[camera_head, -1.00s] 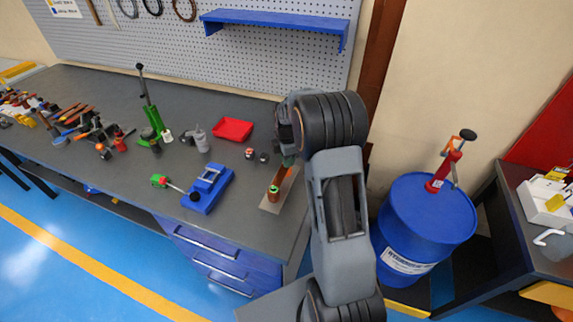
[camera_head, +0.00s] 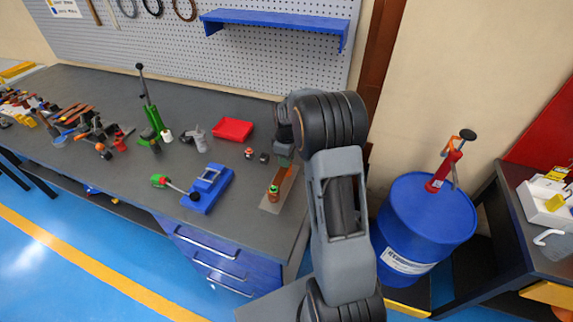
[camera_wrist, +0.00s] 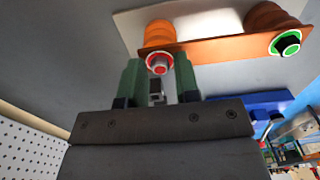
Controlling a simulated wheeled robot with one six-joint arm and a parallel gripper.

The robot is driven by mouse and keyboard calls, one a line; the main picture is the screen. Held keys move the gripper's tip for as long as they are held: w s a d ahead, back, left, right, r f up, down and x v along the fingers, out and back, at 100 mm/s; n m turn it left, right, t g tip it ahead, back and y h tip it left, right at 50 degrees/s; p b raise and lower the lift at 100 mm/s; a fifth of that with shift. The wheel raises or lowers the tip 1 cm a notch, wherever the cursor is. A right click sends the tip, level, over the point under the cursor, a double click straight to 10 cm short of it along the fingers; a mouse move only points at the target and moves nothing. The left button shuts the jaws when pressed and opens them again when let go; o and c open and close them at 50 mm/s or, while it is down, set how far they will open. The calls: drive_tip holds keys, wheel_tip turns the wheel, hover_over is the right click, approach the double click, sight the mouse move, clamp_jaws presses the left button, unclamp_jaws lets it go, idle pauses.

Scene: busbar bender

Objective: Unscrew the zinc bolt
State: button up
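In the wrist view, a copper bar (camera_wrist: 215,48) joins two orange ribbed insulators on a pale base plate (camera_wrist: 130,30). One bolt has a red ring (camera_wrist: 159,61) and the other has a green ring (camera_wrist: 286,43); I cannot tell which is zinc. My gripper (camera_wrist: 161,72) is open, its green fingers either side of the red-ringed bolt; contact cannot be told. A small grey piece (camera_wrist: 156,91) shows between the fingers. In the head view, the green-ringed end (camera_head: 273,192) shows on the bench, and my gripper (camera_head: 284,152) is at the bar's far end, which it hides.
A red tray (camera_head: 232,130) and small dark parts (camera_head: 263,157) lie behind. The pegboard (camera_head: 230,60) stands at the back. A blue drum (camera_head: 425,220) stands right.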

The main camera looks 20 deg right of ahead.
drive_tip(key=shift+m, duration=1.3)
drive_tip(key=shift+m, duration=0.5)
clamp_jaws()
